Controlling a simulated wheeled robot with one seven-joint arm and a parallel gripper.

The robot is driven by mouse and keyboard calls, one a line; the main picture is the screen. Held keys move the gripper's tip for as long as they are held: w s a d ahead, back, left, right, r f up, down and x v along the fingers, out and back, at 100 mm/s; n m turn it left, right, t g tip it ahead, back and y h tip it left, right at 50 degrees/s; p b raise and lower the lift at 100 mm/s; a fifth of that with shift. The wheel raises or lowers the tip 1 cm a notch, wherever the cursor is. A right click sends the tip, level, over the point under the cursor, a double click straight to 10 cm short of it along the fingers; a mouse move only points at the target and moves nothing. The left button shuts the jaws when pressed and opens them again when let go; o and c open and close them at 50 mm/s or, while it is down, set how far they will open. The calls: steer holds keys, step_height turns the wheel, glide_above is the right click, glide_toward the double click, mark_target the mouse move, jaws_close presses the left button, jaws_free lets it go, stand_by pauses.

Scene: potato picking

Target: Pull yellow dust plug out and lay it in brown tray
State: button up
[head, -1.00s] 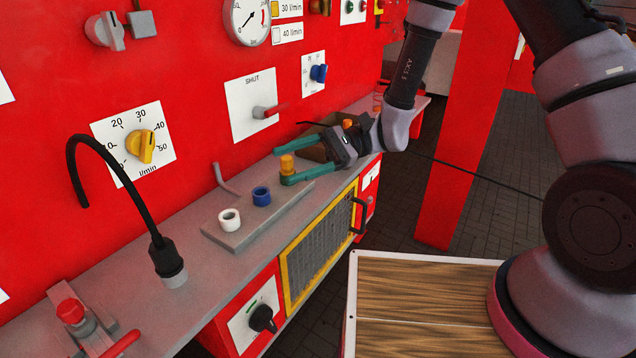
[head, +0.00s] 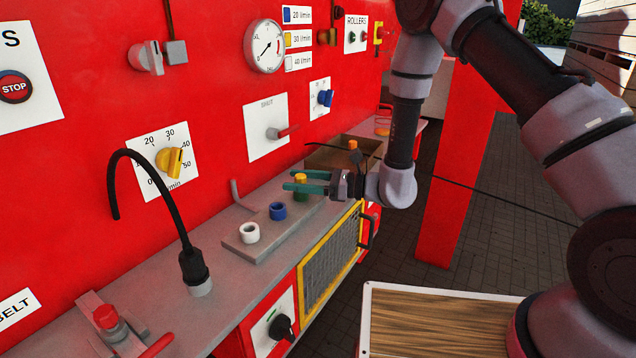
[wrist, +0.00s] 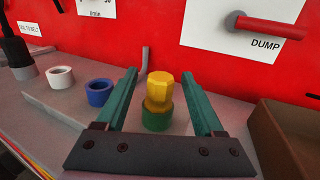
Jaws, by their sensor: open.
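The yellow dust plug (wrist: 158,92) stands upright in a green socket (wrist: 157,120) in the wrist view. In the head view the plug (head: 301,180) shows at the far end of the grey block, partly hidden by my gripper. My gripper (head: 300,182) is open, with its teal fingers pointing toward the panel. In the wrist view my gripper (wrist: 160,76) has one finger on each side of the plug, with visible gaps. The brown tray (head: 322,156) is on the ledge just beyond the gripper; it also shows at the right edge of the wrist view (wrist: 272,130).
A blue socket (head: 278,211) and a white socket (head: 249,233) stand on the grey block (head: 262,245). A bent grey lever (head: 239,195) rises behind them. A black hose (head: 160,165) with a connector stands nearer. A red-handled lever (head: 287,131) projects from the panel above.

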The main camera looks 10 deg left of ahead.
steer(key=shift+a, duration=1.3)
jaws_close()
steer(key=c, duration=0.8)
jaws_free()
jaws_close()
steer(key=shift+r, duration=0.15)
steer(key=shift+r, duration=1.55)
steer(key=shift+r, duration=0.1)
